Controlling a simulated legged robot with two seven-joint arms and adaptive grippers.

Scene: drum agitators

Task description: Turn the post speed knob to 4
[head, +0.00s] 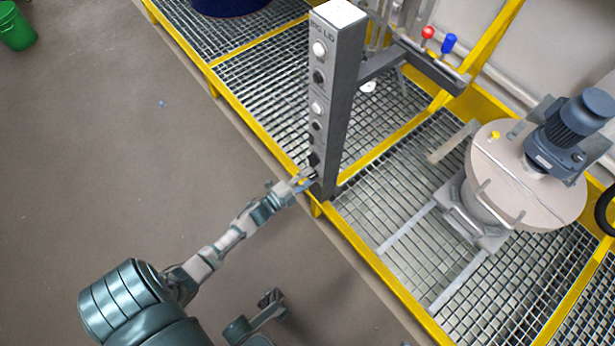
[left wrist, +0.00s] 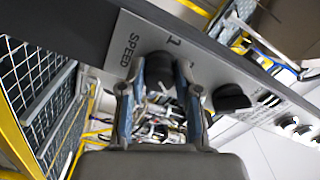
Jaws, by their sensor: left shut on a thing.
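The grey control post (head: 338,90) stands upright at the yellow platform edge, with a column of knobs and buttons on its light panel. My left gripper (head: 301,183) is at the low end of this panel. In the left wrist view, the dark round speed knob (left wrist: 159,68) sits beside the printed word SPEED and a figure 1. My left gripper (left wrist: 162,85) has one finger on each side of the knob and is shut on it. The fingers hide part of the knob, and its pointer cannot be made out. What may be my right gripper (head: 256,318) shows at the bottom edge; its jaws are unclear.
Another black knob (left wrist: 231,98) is on the same panel, close to the right finger. A drum lid with a blue motor (head: 572,130) stands right of the post on grating. Red and blue handles (head: 438,38) are behind.

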